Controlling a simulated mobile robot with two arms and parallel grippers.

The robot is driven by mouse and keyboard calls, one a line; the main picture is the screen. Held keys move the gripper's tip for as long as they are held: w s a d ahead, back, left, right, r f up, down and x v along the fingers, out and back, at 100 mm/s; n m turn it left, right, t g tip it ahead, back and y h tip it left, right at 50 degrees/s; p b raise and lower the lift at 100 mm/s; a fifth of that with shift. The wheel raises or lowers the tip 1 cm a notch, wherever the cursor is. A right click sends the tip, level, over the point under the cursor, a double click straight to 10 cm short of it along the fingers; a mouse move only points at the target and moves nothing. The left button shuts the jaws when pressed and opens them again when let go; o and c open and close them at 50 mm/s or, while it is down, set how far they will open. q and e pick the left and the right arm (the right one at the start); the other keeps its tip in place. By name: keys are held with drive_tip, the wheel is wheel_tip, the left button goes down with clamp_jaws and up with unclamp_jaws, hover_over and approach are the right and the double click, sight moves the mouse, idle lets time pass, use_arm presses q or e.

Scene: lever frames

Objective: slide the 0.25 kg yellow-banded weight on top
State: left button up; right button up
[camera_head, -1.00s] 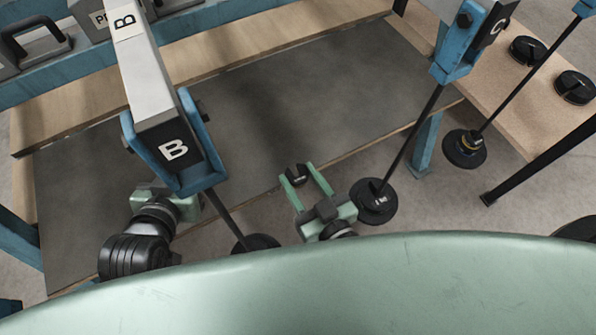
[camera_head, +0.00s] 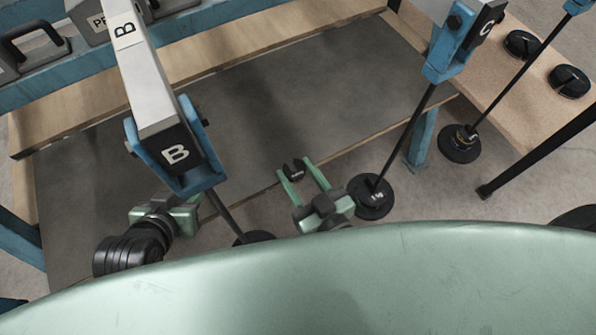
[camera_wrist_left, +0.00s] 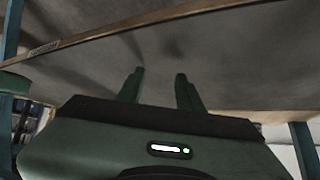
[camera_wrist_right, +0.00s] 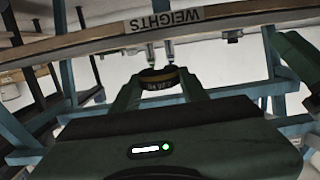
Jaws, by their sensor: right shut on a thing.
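The small black weight with a yellow band (camera_wrist_right: 160,78) sits between the fingertips of my right gripper (camera_wrist_right: 158,86), which is shut on it. In the head view the weight (camera_head: 294,170) shows dark, a slot in it, between the green fingers of the right gripper (camera_head: 297,169). It is left of the hanger below lever C, whose black disc (camera_head: 371,196) is apart from it. My left gripper (camera_wrist_left: 160,76) has its fingers apart with nothing between them; in the head view it is partly hidden under lever B (camera_head: 175,154).
A dark panel with a wooden edge (camera_head: 270,110) spans the middle. Another hanger carries a dark disc (camera_head: 460,143) at the right. Two loose black weights (camera_head: 570,81) lie on the right shelf. The disc under lever B (camera_head: 253,238) is partly hidden by my body.

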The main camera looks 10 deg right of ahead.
use_arm(q)
drive_tip(key=shift+s+a+f+g+p, duration=0.15)
drive_tip(key=shift+s+a+f+g, duration=0.15)
drive_tip(key=shift+s, duration=0.35)
drive_tip(key=shift+s+a+f+g+p, duration=0.2)
drive_tip(key=shift+s+f+g, duration=0.2)
drive_tip(key=shift+s, duration=0.25)
use_arm(e)
drive_tip(key=shift+r, duration=0.3)
drive_tip(key=shift+r+p, duration=0.45)
drive_tip(key=shift+p, duration=0.1)
drive_tip(key=shift+r+p, duration=0.25)
drive_tip(key=shift+p, duration=0.05)
use_arm(q)
drive_tip(key=s+a+f+g+y, duration=0.1)
drive_tip(key=s+a+g, duration=0.1)
drive_tip(key=s, duration=0.5)
drive_tip(key=shift+f+g, duration=0.3)
drive_tip(key=shift+g, duration=0.6)
